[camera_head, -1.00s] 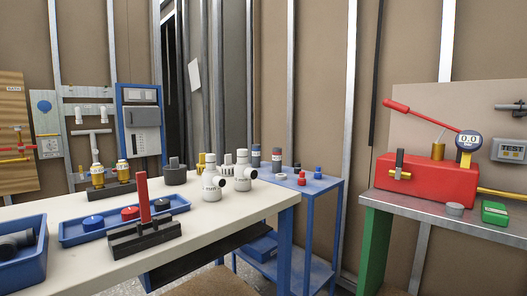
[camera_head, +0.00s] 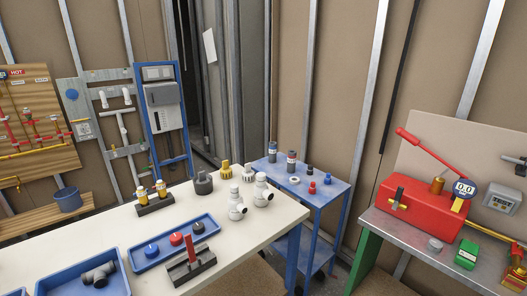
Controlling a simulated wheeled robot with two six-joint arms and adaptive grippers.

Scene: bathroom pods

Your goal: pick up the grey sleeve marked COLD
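I cannot make out a COLD mark on anything in view. Several small upright cylinders stand on the blue side cart (camera_head: 331,196). Among them are a dark grey one with a band (camera_head: 291,161) and a similar one (camera_head: 272,152) to its left, with a small dark one (camera_head: 309,170) to the right. I cannot tell whether any of these is the grey sleeve. Neither of my grippers is in view.
The cream workbench (camera_head: 110,231) carries a blue tray with coloured caps (camera_head: 143,264), a blue bin (camera_head: 69,289) of grey fittings, and white valve bodies (camera_head: 237,208). A red pump (camera_head: 421,211) stands on a metal bench at right. A bucket (camera_head: 67,199) is at left.

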